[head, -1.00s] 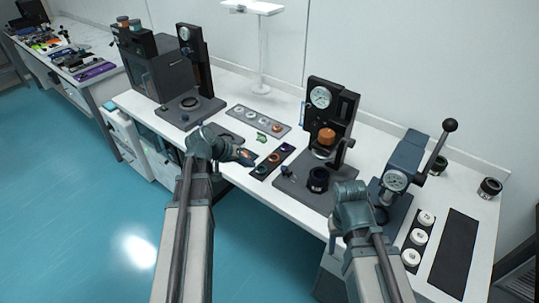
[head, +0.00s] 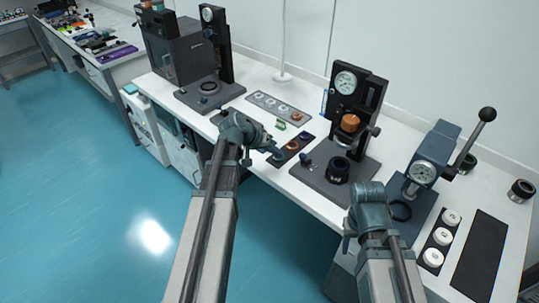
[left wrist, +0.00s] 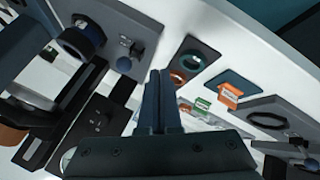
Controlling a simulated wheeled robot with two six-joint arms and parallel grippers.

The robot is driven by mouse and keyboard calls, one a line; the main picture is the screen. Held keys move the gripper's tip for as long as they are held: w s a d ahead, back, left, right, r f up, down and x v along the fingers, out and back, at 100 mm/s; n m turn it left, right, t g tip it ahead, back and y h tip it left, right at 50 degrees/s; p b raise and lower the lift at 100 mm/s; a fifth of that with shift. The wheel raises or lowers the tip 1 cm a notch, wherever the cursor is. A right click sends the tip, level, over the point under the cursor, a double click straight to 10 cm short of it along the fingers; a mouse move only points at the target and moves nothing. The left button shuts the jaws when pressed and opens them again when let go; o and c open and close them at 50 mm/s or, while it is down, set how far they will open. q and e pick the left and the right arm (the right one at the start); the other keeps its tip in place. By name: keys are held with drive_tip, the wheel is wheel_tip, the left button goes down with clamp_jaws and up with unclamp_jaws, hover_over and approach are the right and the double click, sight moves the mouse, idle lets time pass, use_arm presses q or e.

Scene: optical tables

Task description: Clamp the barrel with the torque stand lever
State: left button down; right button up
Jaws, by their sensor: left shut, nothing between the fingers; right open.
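The barrel (head: 338,170) is a short dark cylinder standing upright on the base of the middle gauge stand, the torque stand (head: 345,105). It shows in the left wrist view with a blue rim (left wrist: 84,40). The small lever with a blue ball end (head: 306,160) sits on the base left of the barrel; its ball also shows in the left wrist view (left wrist: 124,64). My left gripper (head: 277,155) is shut and empty, left of the lever and apart from it. My right gripper (head: 368,192) is open in front of the right-hand press; its fingertips are hard to see.
A dark strip with rings (head: 292,150) lies left of the torque stand. A grey tray of small parts (head: 275,107) is behind it. A press with a long ball-ended lever (head: 422,172) stands at right, beside white round pieces (head: 443,235). Another gauge stand (head: 213,50) is at left.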

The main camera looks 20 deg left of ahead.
sight(304, 158)
use_arm(q)
drive_tip(key=b+x, duration=0.1)
drive_tip(key=x, duration=0.2)
drive_tip(key=shift+f+b, duration=0.25)
drive_tip(key=shift+b, duration=0.15)
drive_tip(key=shift+w+d+r+p, duration=0.15)
drive_tip(key=shift+d+r+p, duration=0.05)
drive_tip(key=shift+d, duration=0.45)
drive_tip(key=shift+w+d+r+p, duration=0.1)
drive_tip(key=shift+d+r+p, duration=0.15)
drive_tip(key=shift+d, duration=0.4)
drive_tip(key=shift+w+d+r+p, duration=0.15)
drive_tip(key=shift+d+r+p, duration=0.05)
drive_tip(key=shift+d, duration=0.4)
use_arm(e)
drive_tip(key=shift+f, duration=0.8)
drive_tip(key=shift+r, duration=0.1)
use_arm(q)
drive_tip(key=shift+w+r+g+p, duration=0.3)
drive_tip(key=shift+g+p, duration=0.1)
drive_tip(key=shift+p, duration=0.3)
use_arm(e)
drive_tip(key=shift+r, duration=0.6)
drive_tip(key=shift+r, duration=0.1)
